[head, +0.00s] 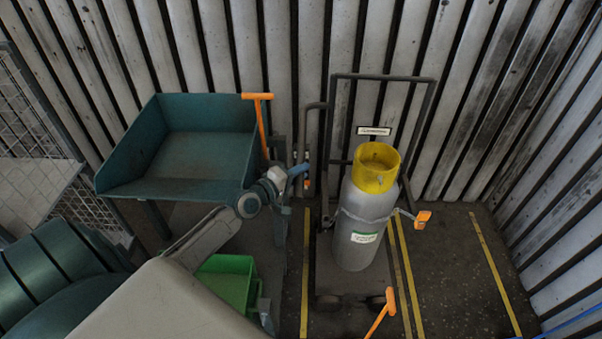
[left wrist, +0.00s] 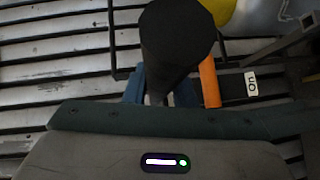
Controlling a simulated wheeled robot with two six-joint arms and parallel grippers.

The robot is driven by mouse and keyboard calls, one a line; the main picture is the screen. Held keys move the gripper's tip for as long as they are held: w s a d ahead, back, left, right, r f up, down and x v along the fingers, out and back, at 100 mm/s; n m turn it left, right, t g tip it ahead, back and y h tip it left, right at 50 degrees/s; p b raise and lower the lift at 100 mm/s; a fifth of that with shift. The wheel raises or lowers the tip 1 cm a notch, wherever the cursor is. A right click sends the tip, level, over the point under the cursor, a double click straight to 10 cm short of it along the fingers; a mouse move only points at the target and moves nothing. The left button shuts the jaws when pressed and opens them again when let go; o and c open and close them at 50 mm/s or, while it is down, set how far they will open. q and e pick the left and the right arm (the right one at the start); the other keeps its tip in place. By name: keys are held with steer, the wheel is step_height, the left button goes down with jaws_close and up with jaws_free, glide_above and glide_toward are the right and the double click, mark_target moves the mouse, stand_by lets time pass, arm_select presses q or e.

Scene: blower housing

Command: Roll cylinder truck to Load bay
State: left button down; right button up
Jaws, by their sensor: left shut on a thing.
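The cylinder truck (head: 343,78) is a dark tube frame standing upright near the back wall. It carries a grey gas cylinder (head: 362,225) with a yellow collar (head: 376,168), which also shows at the top of the left wrist view (left wrist: 222,10). My left gripper (head: 301,170), with blue fingers, is at the left side of the truck frame. It is shut on the truck's dark handle, whose round end (left wrist: 177,38) fills the middle of the left wrist view and hides much of the grip. No load bay sign can be made out. My right gripper is out of view.
A green hopper (head: 180,110) with an orange lever (head: 258,97) stands left of the truck, with a green bin (head: 229,285) below. Yellow floor lines (head: 495,275) mark bare floor on the right. A ribbed wall (head: 440,90) runs behind and along the right.

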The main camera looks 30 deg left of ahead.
arm_select(q)
steer(key=shift+s+a, duration=0.1)
steer(key=c, duration=1.3)
jaws_free()
steer(key=shift+w+d, duration=0.45)
steer(key=shift+d, duration=0.25)
steer(key=shift+o, duration=0.5)
steer(key=shift+s+a, duration=0.15)
steer(key=shift+a, duration=0.1)
steer(key=shift+s, duration=0.3)
steer(key=p+v, duration=0.2)
steer(key=v, duration=0.8)
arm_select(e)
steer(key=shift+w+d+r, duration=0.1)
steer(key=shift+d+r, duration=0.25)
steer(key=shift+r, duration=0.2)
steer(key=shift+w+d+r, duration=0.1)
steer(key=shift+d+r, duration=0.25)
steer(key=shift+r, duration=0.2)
arm_select(q)
steer(key=shift+a, duration=0.1)
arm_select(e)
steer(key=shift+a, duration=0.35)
